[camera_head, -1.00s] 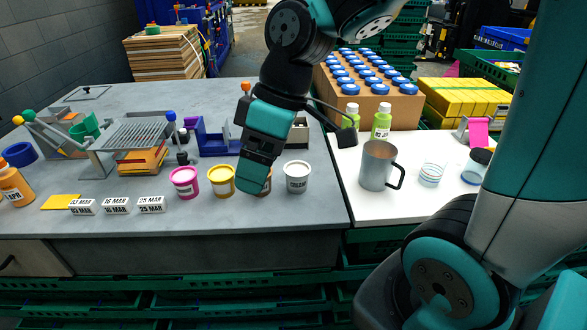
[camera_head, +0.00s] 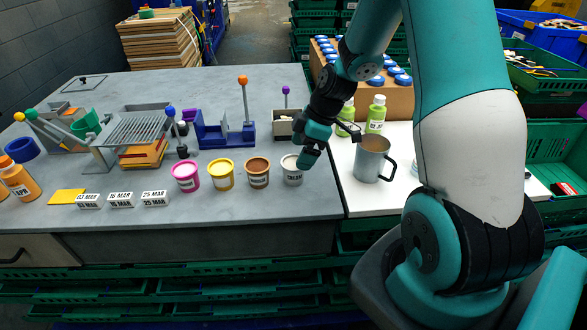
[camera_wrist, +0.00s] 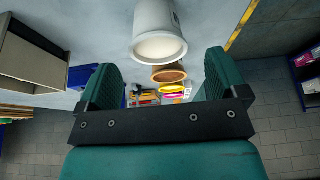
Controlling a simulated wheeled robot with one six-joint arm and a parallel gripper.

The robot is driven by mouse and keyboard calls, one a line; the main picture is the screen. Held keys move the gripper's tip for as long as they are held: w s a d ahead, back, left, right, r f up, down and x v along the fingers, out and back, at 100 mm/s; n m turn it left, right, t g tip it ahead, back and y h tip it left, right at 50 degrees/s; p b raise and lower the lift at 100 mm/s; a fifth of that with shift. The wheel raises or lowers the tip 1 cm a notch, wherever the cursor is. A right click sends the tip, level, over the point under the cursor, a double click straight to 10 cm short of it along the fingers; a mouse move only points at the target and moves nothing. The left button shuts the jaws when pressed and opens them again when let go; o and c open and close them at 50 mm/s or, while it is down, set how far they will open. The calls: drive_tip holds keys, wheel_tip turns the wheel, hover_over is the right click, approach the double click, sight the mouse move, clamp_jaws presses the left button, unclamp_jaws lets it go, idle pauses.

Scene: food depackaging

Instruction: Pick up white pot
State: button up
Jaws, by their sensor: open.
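The white pot (camera_head: 292,171), labelled CREAM, stands upright on the grey table near its right end. My gripper (camera_head: 307,157) is at the pot's upper right in the head view, partly covering its rim. In the wrist view the white pot (camera_wrist: 158,30) shows beyond and above the gap between the fingertips, with its pale round end facing the camera. My gripper (camera_wrist: 160,75) is open there, with nothing between its fingers. I cannot tell whether a finger touches the pot.
A brown pot (camera_head: 258,173) stands just left of the white one, then a yellow pot (camera_head: 221,174) and a pink pot (camera_head: 186,176). A metal mug (camera_head: 371,160) stands on the white table to the right. The table's front edge is close below the pots.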

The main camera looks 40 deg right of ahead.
sight(294, 161)
drive_tip(key=shift+p+x, duration=0.95)
drive_tip(key=shift+x, duration=2.4)
drive_tip(key=shift+w+r, duration=0.1)
drive_tip(key=shift+w, duration=0.1)
drive_tip(key=c, duration=0.9)
